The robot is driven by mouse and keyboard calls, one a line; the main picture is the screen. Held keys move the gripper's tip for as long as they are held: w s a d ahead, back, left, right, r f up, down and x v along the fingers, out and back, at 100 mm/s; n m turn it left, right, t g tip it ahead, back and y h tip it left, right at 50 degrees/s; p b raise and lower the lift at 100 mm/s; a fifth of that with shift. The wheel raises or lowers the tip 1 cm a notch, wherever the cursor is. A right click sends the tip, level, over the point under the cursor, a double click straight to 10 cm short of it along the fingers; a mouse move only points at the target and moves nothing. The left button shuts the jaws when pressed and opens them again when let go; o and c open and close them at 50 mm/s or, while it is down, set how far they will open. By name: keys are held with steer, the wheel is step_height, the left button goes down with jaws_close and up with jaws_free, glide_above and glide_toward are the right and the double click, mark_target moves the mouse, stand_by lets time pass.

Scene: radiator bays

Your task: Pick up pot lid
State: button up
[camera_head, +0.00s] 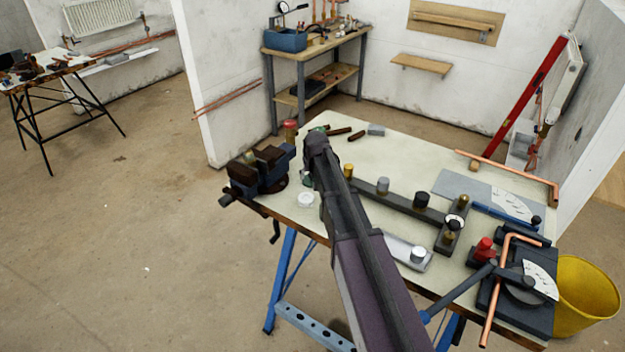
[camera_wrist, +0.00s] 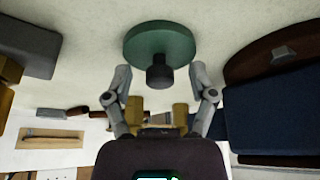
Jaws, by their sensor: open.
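The pot lid is a round green disc (camera_wrist: 160,42) with a black knob (camera_wrist: 160,72), seen in the wrist view. My gripper (camera_wrist: 160,80) is open, with one finger on each side of the knob and visible gaps between. The fingers do not seem to touch the lid. In the head view my arm covers most of this spot. Only a small green patch (camera_head: 307,181), likely the lid, shows beside my wrist, on the pale bench top (camera_head: 400,150) just right of the vise.
A blue and dark vise (camera_head: 262,172) stands close on the left. A white round piece (camera_head: 306,199) lies in front. A dark bar with several knobs (camera_head: 400,200) runs to the right. A pipe bender (camera_head: 520,290) and yellow bucket (camera_head: 585,293) are at the right.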

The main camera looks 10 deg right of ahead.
jaws_close()
stand_by(0.3)
steer(key=shift+r, duration=0.15)
step_height(320, 180, up, 10)
steer(key=p, duration=1)
stand_by(0.9)
